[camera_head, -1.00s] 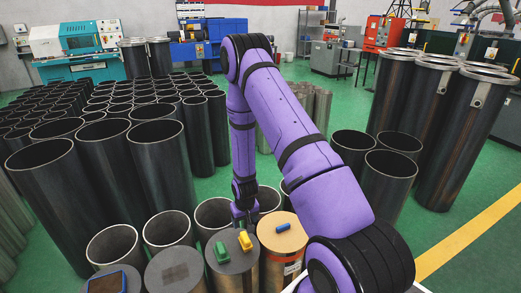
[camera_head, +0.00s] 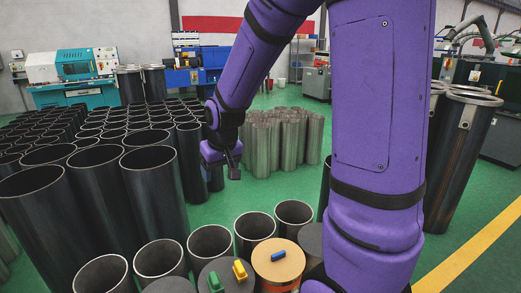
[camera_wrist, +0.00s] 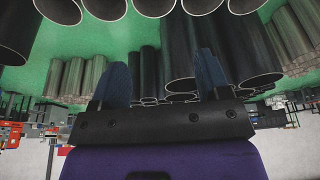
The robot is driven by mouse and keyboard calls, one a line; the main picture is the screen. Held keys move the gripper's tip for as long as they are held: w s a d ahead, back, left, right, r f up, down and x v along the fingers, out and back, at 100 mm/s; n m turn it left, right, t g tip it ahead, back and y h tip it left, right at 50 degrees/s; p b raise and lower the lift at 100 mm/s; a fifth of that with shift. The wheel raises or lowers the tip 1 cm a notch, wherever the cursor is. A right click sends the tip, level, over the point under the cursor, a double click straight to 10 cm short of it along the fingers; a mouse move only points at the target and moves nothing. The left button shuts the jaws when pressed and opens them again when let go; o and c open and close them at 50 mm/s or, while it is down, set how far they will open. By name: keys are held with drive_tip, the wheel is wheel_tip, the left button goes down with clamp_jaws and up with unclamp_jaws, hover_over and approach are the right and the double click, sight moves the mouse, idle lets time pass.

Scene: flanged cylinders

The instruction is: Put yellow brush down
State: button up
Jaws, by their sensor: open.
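The yellow brush (camera_head: 240,270) rests on the grey flat top of a capped cylinder (camera_head: 228,281), next to a green brush (camera_head: 215,283). My gripper (camera_head: 234,172) is well above and behind the brush, over the green floor, apart from it. In the wrist view my gripper (camera_wrist: 162,80) has its two dark fingers spread, with nothing between them. The brush does not show in the wrist view.
A blue brush (camera_head: 278,257) lies on an orange-topped cylinder (camera_head: 279,264) to the right. Open dark tubes (camera_head: 254,230) stand behind the capped ones. Taller dark tubes crowd the left, with grey tubes (camera_head: 283,140) behind. Green floor is free between them.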

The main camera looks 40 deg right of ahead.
drive_tip(key=s+a+r, duration=0.2)
drive_tip(key=s+r, duration=0.5)
drive_tip(key=s, duration=0.4)
drive_tip(key=s+a+r+n+t, duration=0.1)
drive_tip(key=s+a+r, duration=0.2)
drive_tip(key=s+r, duration=0.5)
drive_tip(key=s, duration=0.3)
drive_tip(key=shift+a+n+t+y, duration=0.15)
drive_tip(key=shift+n+t+y, duration=0.15)
